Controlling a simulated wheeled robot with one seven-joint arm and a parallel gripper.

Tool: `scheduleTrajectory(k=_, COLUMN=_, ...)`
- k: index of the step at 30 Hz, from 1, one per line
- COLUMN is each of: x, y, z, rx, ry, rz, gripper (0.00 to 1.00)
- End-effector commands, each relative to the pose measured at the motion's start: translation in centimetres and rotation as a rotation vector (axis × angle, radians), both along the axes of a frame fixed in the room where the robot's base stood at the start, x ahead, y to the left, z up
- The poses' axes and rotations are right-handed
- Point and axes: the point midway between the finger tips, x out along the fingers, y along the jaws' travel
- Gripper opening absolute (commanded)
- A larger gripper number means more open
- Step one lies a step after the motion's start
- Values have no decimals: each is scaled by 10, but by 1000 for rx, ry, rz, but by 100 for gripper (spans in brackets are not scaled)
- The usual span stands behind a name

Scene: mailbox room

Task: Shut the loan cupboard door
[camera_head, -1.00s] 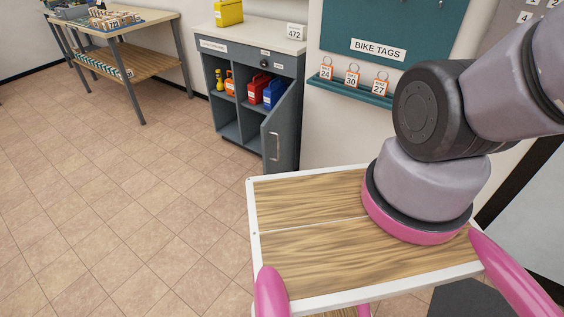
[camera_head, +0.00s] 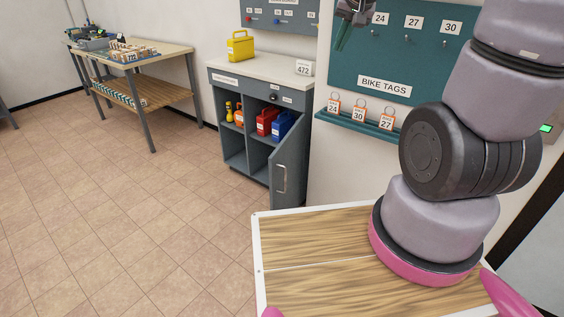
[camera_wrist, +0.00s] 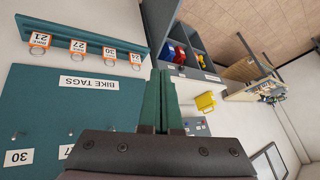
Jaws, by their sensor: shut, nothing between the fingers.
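The grey loan cupboard (camera_head: 231,92) stands against the back wall with a pale top. Its door (camera_head: 292,150) is open, swung out at the right side towards me, with a vertical bar handle (camera_head: 282,179). Canisters show on the shelf inside. My gripper (camera_head: 341,48) is shut and empty, high in front of the bike tags board, apart from the door. In the wrist view its green fingers (camera_wrist: 161,80) are together, with the cupboard (camera_wrist: 196,44) beyond them. A grey panel, probably the door (camera_wrist: 159,22), shows at the top there.
The bike tags board (camera_head: 385,50) and its teal ledge (camera_head: 350,121) with tags are on the wall right of the cupboard. A yellow case (camera_head: 240,47) and a 472 sign (camera_head: 304,68) stand on the cupboard. A workbench (camera_head: 170,54) is at left. Tiled floor (camera_head: 130,220) is clear.

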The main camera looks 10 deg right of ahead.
Motion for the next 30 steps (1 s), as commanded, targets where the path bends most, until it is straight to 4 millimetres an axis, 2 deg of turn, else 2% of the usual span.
scheduleTrajectory(k=1, x=17, y=1, z=-20, rx=-3, ry=12, rz=1, gripper=0)
scheduleTrajectory(k=6, x=68, y=6, z=-84, rx=-2, ry=14, rz=8, gripper=0)
scheduleTrajectory(k=11, x=104, y=15, z=-153, rx=16, ry=13, rz=17, gripper=0)
scheduleTrajectory(k=15, x=124, y=25, z=-220, rx=46, ry=13, rz=25, gripper=0)
scheduleTrajectory(k=18, x=133, y=34, z=-270, rx=74, ry=11, rz=27, gripper=0)
scheduleTrajectory(k=24, x=132, y=53, z=-362, rx=140, ry=8, rz=24, gripper=0)
scheduleTrajectory(k=27, x=127, y=61, z=-394, rx=166, ry=6, rz=22, gripper=0)
scheduleTrajectory(k=30, x=123, y=66, z=-413, rx=185, ry=2, rz=18, gripper=0)
